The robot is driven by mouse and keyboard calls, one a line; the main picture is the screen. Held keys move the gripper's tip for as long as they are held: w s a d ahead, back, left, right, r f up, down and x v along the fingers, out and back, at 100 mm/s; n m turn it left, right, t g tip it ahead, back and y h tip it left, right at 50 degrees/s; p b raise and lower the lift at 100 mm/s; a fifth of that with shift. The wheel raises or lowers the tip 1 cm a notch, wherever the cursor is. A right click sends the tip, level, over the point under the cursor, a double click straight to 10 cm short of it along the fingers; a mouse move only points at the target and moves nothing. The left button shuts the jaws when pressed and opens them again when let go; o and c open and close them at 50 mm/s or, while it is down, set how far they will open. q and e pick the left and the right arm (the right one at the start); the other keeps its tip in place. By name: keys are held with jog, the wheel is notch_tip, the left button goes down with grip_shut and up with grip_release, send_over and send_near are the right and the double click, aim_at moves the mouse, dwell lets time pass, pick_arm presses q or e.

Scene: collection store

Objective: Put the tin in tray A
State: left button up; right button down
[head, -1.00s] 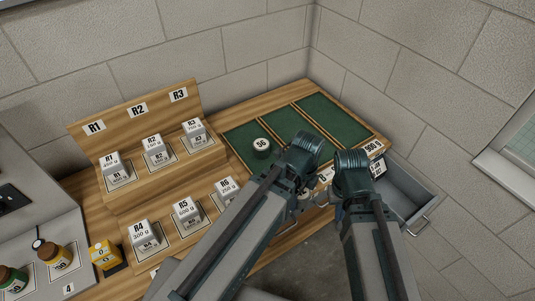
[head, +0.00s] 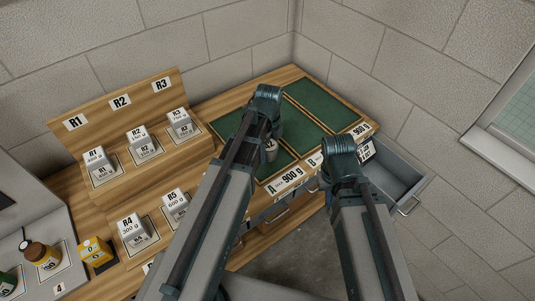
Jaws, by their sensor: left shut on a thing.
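My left gripper (head: 269,134) is over the left green tray, labelled A (head: 278,165), with its arm covering much of that tray. It is shut on a small, pale, can-like tin (head: 271,151), which is partly hidden behind the gripper and arm. I cannot read its label, nor tell whether it touches the tray floor. The dark round piece marked S6, seen earlier in tray A, is not visible now. My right gripper (head: 341,150) is near the front edge of the trays; its fingers are hidden.
Labelled white blocks (head: 98,160) stand on the stepped wooden rack (head: 120,120) at left. A yellow box (head: 95,252) and a brown jar (head: 42,255) are at lower left. Tray B (head: 305,122) and the far tray (head: 322,100) look empty. A grey drawer (head: 398,180) is open at right.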

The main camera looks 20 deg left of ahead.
aim_at(267, 154)
pick_arm(q)
jog(key=shift+w+a+f+b, duration=0.15)
jog(key=shift+f+b, duration=0.75)
jog(key=shift+f, duration=0.05)
jog(key=shift+w+a+f+b, duration=0.15)
jog(key=shift+f+b, duration=0.7)
jog(key=shift+f, duration=0.05)
jog(key=shift+f, duration=0.2)
jog(key=o, duration=1.3)
jog(key=shift+r, duration=0.1)
